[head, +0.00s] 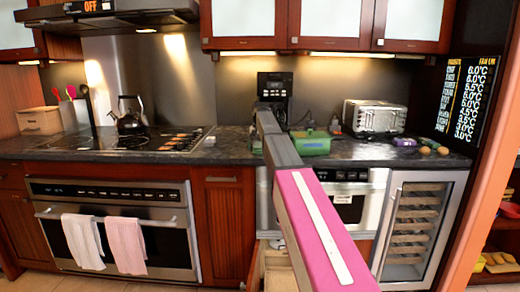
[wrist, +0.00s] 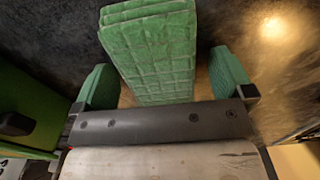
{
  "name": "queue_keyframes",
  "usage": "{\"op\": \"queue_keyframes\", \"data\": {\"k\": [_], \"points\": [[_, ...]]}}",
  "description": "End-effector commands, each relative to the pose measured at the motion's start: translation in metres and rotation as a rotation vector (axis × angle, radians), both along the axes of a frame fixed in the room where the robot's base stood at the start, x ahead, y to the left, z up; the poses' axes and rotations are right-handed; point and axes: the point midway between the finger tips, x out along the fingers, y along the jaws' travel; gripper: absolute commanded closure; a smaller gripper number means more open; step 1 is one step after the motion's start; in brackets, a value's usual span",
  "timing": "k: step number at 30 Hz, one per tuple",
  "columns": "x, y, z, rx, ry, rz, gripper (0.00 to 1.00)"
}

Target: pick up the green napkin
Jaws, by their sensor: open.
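The green napkin (wrist: 150,50) shows in the wrist view as a folded, quilted light-green cloth on the dark counter. My gripper (wrist: 164,66) is open, with one green finger on each side of the napkin. Narrow gaps show between the cloth and both fingers. The near end of the napkin is hidden behind the gripper's dark bar. In the head view my arm covers the gripper, and I cannot make out the napkin there for certain.
A green box-like thing (head: 312,142) stands on the counter right of my arm. A toaster (head: 375,117) and small items are farther right. A coffee maker (head: 274,86) stands behind. A kettle (head: 130,115) is on the cooktop at left. Towels (head: 83,240) hang on the oven door.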

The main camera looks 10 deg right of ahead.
Motion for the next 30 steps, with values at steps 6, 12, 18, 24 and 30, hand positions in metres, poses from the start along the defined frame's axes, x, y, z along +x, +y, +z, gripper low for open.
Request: {"op": "queue_keyframes", "data": {"k": [6,12,18,24,30], "points": [[0.000,0.000,0.001,0.000,0.000,0.000,0.24],[0.000,0.000,0.001,0.000,0.000,0.000,0.54],[0.000,0.000,0.001,0.000,0.000,0.000,0.54],[0.001,0.000,0.010,0.000,0.000,0.000,0.54],[0.001,0.000,0.041,0.000,-0.002,0.000,0.54]]}}
